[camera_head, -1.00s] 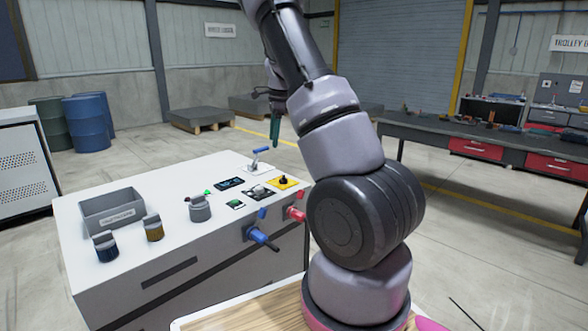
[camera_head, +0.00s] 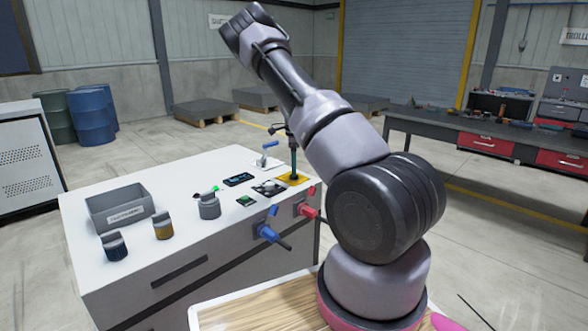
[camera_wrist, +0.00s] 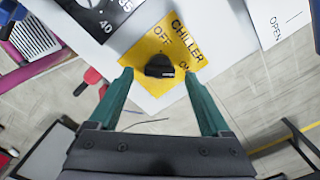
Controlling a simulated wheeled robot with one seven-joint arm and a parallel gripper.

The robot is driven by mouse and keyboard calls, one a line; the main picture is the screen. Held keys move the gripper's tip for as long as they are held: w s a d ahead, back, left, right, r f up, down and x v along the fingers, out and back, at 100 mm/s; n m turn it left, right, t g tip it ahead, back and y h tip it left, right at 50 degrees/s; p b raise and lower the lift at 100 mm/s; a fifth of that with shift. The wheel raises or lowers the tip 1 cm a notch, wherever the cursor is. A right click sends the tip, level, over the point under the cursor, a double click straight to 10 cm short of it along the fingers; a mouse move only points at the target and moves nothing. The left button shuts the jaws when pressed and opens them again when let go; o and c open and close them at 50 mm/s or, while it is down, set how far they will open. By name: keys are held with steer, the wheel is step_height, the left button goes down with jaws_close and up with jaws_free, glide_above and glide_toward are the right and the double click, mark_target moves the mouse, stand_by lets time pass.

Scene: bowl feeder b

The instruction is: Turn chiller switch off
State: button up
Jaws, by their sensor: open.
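The chiller switch is a black rotary knob (camera_wrist: 160,66) on a yellow plate (camera_wrist: 181,44) marked CHILLER, OFF and ON, seen in the wrist view. My gripper (camera_wrist: 159,76) is open, its two green fingers on either side of the knob with gaps between them and it. Whether the fingertips are level with the knob is hard to tell. In the head view the yellow plate (camera_head: 305,180) lies at the right end of the white cabinet top, and my gripper (camera_head: 293,178) points down over it, hiding most of the knob.
The white cabinet (camera_head: 150,190) also carries a blue-handled lever (camera_head: 269,145), a dial (camera_head: 268,187), a small display (camera_head: 238,180), several knobs and a grey bin (camera_head: 118,207). Red (camera_head: 308,209) and blue (camera_head: 268,232) valve handles stick out from its front. A workbench (camera_head: 440,130) stands behind at right.

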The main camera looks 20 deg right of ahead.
steer(key=shift+f, duration=0.65)
jaws_close()
